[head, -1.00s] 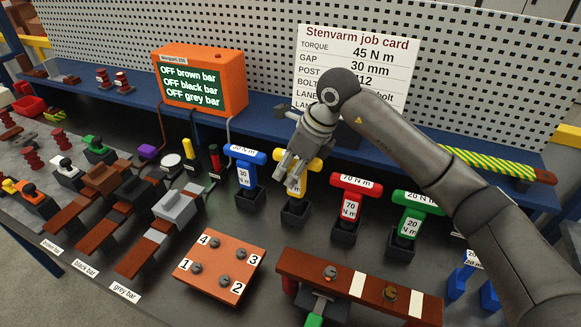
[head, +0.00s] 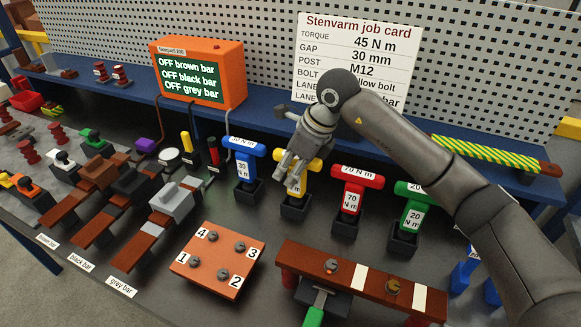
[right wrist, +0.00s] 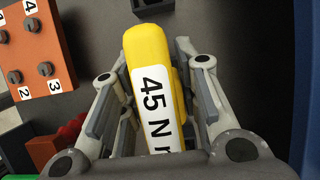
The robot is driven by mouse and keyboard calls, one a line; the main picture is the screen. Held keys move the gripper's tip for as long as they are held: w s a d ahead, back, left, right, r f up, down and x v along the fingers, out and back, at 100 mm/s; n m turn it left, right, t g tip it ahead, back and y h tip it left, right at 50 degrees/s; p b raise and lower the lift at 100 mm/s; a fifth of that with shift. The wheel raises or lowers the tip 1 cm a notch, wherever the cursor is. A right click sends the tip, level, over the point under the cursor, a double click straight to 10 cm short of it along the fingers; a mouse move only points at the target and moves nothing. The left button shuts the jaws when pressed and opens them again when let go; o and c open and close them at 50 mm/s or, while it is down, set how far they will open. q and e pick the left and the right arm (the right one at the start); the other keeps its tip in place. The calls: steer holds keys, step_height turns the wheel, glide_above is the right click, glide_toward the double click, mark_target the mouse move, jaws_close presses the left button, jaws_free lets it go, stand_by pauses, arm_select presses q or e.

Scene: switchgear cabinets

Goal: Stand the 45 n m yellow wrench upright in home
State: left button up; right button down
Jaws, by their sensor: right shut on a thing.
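The yellow wrench (head: 296,190) carries a 45 N m label and stands about upright at its black holder (head: 295,209), between the blue and red wrenches. Its lower end is hidden by the holder, so I cannot tell how deep it sits. My right gripper (head: 289,172) is shut on the wrench's yellow head from above, and its fingers hide part of it. In the right wrist view the yellow head (right wrist: 148,50) lies between the fingers of the right gripper (right wrist: 155,85), label facing the camera. My left gripper is not in view.
A blue wrench (head: 243,166) and a red wrench (head: 352,197) stand close on either side, with a green wrench (head: 410,212) further right. An orange block with numbered bolts (head: 217,260) and a brown bar (head: 345,276) lie in front. A job card (head: 357,60) stands behind.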

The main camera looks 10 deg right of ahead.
stand_by(0.4)
steer(key=c, duration=1)
jaws_free()
steer(key=shift+f, duration=0.1)
steer(key=v, duration=1.2)
